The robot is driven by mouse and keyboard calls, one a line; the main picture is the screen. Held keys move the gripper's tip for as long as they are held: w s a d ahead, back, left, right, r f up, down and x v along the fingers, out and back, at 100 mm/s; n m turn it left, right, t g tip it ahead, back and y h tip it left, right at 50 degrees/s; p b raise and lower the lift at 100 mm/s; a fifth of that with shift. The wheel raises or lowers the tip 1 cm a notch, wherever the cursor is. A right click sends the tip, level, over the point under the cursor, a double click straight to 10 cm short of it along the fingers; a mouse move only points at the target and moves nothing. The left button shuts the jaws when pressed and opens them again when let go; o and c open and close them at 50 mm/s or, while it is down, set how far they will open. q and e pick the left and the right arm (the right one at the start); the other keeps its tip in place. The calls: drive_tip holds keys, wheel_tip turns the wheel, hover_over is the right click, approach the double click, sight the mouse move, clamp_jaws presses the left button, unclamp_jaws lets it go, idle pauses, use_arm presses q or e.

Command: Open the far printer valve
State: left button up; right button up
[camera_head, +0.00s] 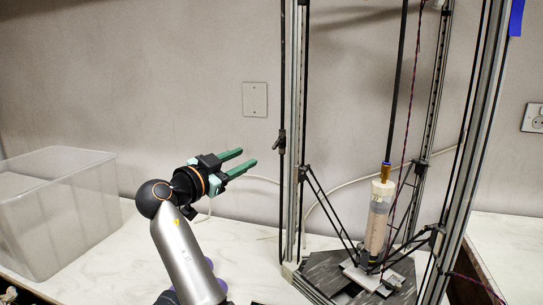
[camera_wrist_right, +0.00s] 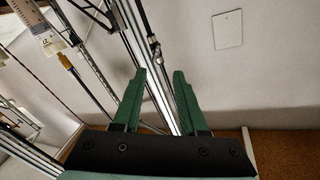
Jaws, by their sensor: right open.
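The delta clay printer (camera_head: 296,120) stands to the right of my right gripper, a tall frame of metal posts. A small dark fitting that looks like a valve (camera_head: 281,141) sits on a thin dark rod beside its left post. A similar fitting shows in the right wrist view (camera_wrist_right: 155,50), beyond the fingertips. I cannot tell whether it is open or closed. My right gripper (camera_head: 248,158) has green fingers, apart and empty, left of the fitting without visible contact. Its fingers also show in the wrist view (camera_wrist_right: 160,75). My left gripper is not in view.
A clear plastic bin (camera_head: 60,215) stands on the white counter at left. A clay-filled tube (camera_head: 378,215) with a brass fitting (camera_head: 385,172) stands inside the printer frame. Thin struts and a red cable surround it. A wall plate (camera_head: 254,99) is behind.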

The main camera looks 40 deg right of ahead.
sight(276, 143)
drive_tip(key=d+m, duration=0.1)
drive_tip(key=d, duration=0.2)
drive_tip(key=d+m+p, duration=0.1)
drive_tip(key=d, duration=0.3)
drive_tip(key=w+d+r+g, duration=0.1)
drive_tip(key=d, duration=0.3)
drive_tip(key=shift+w+m+p, duration=0.1)
drive_tip(key=shift+m+p, duration=0.25)
drive_tip(key=shift+m, duration=0.05)
clamp_jaws()
